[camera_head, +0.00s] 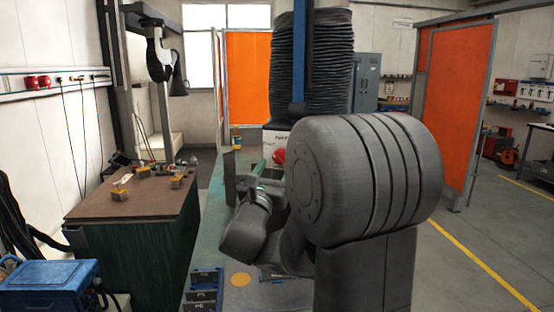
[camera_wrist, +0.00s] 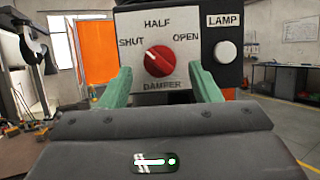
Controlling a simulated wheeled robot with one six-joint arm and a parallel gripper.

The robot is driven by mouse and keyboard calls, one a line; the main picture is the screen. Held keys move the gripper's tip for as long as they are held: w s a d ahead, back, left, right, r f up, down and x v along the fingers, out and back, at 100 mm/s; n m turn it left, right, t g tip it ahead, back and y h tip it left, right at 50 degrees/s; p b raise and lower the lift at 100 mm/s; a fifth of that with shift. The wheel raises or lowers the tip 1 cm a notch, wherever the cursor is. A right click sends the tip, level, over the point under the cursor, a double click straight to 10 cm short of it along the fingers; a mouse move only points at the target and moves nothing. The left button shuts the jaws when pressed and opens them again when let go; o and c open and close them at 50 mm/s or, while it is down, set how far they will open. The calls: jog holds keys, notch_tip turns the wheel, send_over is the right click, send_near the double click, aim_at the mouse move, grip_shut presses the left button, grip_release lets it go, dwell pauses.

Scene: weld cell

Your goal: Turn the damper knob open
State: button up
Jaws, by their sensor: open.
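The red damper knob (camera_wrist: 160,61) sits on a white plate (camera_wrist: 180,80) marked SHUT, HALF, OPEN and DAMPER. Its white pointer aims to the upper left, toward the SHUT label. My gripper (camera_wrist: 160,68) is open, with one green finger on each side of the knob in the picture. Gaps show between both fingers and the knob, and nothing is held. In the head view the red knob (camera_head: 279,156) shows partly beside my arm. My gripper's green parts (camera_head: 264,184) are below and left of it, partly hidden by my arm.
A white LAMP button (camera_wrist: 225,52) is right of the damper plate. A black ribbed hose (camera_head: 322,70) rises behind the control box. A brown-topped bench (camera_head: 100,205) with small parts stands left. Open floor (camera_head: 480,245) lies right, before an orange screen (camera_head: 455,100).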

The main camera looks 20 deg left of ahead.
jog(key=shift+x, duration=1.05)
jog(key=c, duration=1)
